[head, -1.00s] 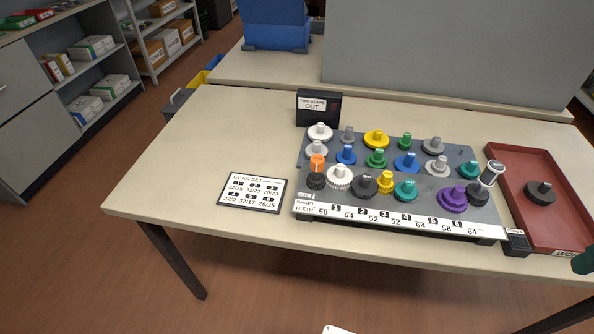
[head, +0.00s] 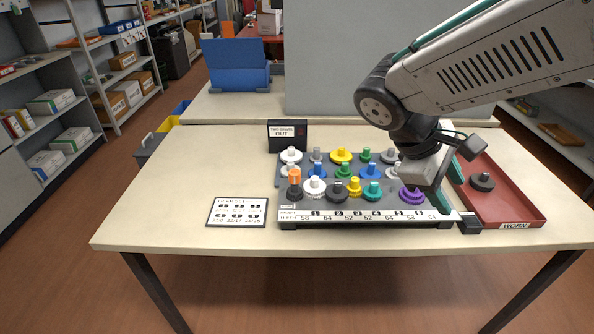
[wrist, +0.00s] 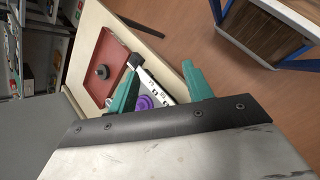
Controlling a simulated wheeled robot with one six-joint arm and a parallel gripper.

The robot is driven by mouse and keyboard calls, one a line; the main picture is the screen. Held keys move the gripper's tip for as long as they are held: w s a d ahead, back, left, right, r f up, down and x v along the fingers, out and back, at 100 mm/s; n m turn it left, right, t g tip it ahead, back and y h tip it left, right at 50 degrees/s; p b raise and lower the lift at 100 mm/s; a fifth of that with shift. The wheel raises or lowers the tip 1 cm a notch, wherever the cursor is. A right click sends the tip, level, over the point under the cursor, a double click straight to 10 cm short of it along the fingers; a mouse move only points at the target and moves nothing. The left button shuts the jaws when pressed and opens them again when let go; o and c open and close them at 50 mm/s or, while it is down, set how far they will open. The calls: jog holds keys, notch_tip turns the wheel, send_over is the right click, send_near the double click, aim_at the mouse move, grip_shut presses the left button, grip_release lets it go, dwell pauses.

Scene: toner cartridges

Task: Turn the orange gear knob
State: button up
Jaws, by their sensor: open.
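The orange gear knob (head: 294,175) stands upright at the left end of the grey gear board (head: 262,226), above a dark gear. My gripper (head: 447,178) is over the right end of the board, near the purple gear (head: 412,195) and well to the right of the orange knob. In the wrist view my gripper (wrist: 160,92) shows two green fingers spread apart with nothing held between them. The purple gear (wrist: 146,102) shows beyond the fingers there. The orange knob is not in the wrist view. My wrist hides the right back part of the board.
Several coloured gears, such as a yellow one (head: 341,155), crowd the board. A red tray (head: 510,208) with a dark gear (head: 481,182) lies at the right. A black "two gears out" box (head: 287,135) stands behind. A gear-set card (head: 237,212) lies left. The table's left side is clear.

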aim_at(291, 177)
jog(key=w+a+f+n+t+h, duration=0.55)
jog(key=w+a+n, duration=0.35)
jog(key=w+a, duration=0.2)
jog(key=w+a+f+n+t, duration=0.1)
jog(key=a+f+n+t, duration=0.1)
jog(key=a+f, duration=0.1)
jog(key=w+a+f+n+t+y, duration=0.1)
jog(key=a+f+n+t, duration=0.1)
jog(key=a, duration=0.4)
jog(key=w+a+f+n+t, duration=0.2)
jog(key=a+f+n+t, duration=0.1)
jog(key=a+f+n, duration=0.1)
jog(key=shift+a+f, duration=0.3)
jog(key=shift+a, duration=0.1)
jog(key=a+n+t, duration=0.1)
jog(key=w+a+n+t+y, duration=0.1)
jog(key=w+a+t, duration=0.1)
jog(key=shift+w+a+r+n+y, duration=0.25)
jog(key=shift+a+r+n+y, duration=0.1)
jog(key=shift+a+r+n, duration=0.05)
jog(key=shift+w+r, duration=0.1)
jog(key=shift+w, duration=0.3)
jog(key=x, duration=0.7)
jog(key=shift+c, duration=0.2)
jog(key=c, duration=0.9)
